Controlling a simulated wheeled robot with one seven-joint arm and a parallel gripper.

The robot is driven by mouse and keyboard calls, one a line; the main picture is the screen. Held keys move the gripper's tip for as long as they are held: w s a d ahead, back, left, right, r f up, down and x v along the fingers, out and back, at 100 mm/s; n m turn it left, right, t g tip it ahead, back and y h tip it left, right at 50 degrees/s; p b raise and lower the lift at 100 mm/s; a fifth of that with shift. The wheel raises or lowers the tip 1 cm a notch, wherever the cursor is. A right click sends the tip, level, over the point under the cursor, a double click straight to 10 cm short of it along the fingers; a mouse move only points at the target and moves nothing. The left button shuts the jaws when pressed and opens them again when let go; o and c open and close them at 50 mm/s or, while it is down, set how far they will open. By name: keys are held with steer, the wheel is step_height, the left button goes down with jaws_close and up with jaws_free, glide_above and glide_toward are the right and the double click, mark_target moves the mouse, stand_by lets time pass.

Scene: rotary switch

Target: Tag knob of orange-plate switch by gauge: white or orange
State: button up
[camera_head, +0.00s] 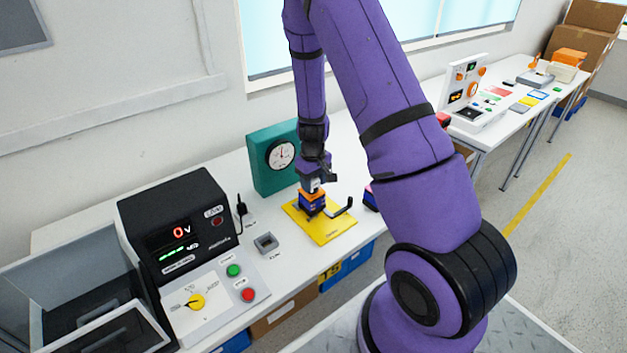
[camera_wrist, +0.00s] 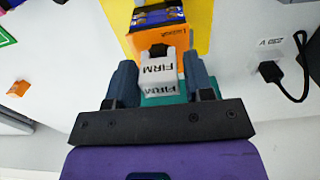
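The orange-plate switch (camera_head: 312,197), orange over a dark blue-purple body, stands on a yellow mat (camera_head: 335,231). In the wrist view its orange plate (camera_wrist: 160,36) is ahead of my fingers, with a small dark knob (camera_wrist: 158,50) at its near edge. A white tag (camera_wrist: 158,72) reading "FIRM" sits between my fingers, which look closed on its sides. It is right by the knob; whether they touch is unclear. My gripper (camera_head: 317,182) is directly above the switch. The gauge (camera_head: 282,155) is a white dial on a green box; its reading is too small to tell.
A small orange piece (camera_wrist: 18,88) lies on the table in the wrist view. A black hooked part (camera_head: 343,208) is right of the switch. A black meter console (camera_head: 178,230) with a yellow knob and buttons stands at left. A black plug and cable (camera_wrist: 275,75) lie nearby.

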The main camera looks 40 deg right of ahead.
steer(key=shift+o, duration=1)
step_height(320, 180, up, 11)
steer(key=shift+f, duration=0.1)
step_height(320, 180, up, 9)
stand_by(0.7)
stand_by(0.4)
